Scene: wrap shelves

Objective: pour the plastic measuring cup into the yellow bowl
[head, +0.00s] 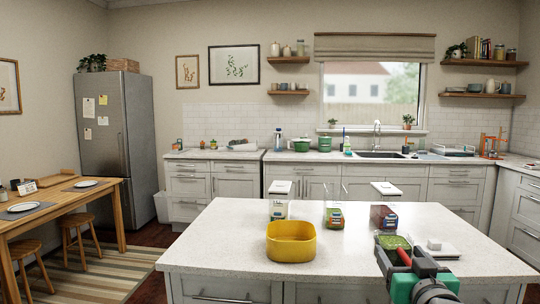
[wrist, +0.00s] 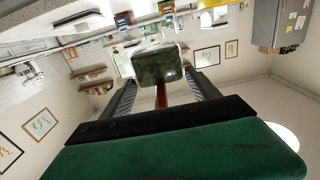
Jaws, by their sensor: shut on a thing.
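The yellow bowl (head: 291,250) stands on the island's speckled white top, left of my gripper in the head view. A yellow shape at the top edge of the wrist view (wrist: 212,17) looks like part of it. My gripper (head: 405,262) is at the right of the island, shut on the red handle of the measuring cup (head: 394,243). The cup has green contents in the head view and looks roughly level. In the wrist view the cup (wrist: 158,66) shows as a dark greenish body beyond the fingers (wrist: 161,98). The bowl's inside is mostly hidden.
Island top is clear between bowl and cup.

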